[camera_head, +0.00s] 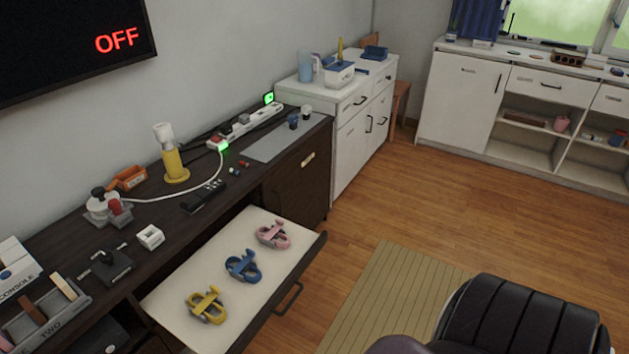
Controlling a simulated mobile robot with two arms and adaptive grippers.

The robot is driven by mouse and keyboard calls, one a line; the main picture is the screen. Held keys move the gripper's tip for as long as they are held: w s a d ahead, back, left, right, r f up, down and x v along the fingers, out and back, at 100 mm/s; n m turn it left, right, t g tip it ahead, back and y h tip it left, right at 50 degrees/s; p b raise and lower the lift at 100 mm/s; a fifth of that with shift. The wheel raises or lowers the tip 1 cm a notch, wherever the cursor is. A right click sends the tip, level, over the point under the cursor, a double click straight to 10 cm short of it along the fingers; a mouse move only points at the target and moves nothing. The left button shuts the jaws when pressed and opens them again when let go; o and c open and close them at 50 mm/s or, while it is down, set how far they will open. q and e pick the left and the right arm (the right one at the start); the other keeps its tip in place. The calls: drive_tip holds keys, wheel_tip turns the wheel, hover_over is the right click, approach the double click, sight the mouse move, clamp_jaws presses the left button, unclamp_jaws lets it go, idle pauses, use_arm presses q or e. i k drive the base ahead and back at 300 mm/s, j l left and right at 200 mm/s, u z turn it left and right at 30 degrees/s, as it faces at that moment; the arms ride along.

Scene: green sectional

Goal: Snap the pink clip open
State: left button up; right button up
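A pink clip (273,233) lies at the far end of a pulled-out drawer (213,265) with a white inside. A blue clip (242,266) lies in the middle of the drawer and a yellow clip (206,305) lies at the near end. The clips are small here, and I cannot tell whether the pink one is open or shut. Neither of my grippers shows in the head view.
The drawer juts out from a dark desk (262,172) holding a yellow lamp (173,160), a power strip (245,125) and a remote (203,196). A black padded seat (520,318) stands at the lower right. Wood floor and a tan mat (390,295) lie between.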

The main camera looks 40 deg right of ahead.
sight(280, 223)
drive_tip(key=z, duration=1.1)
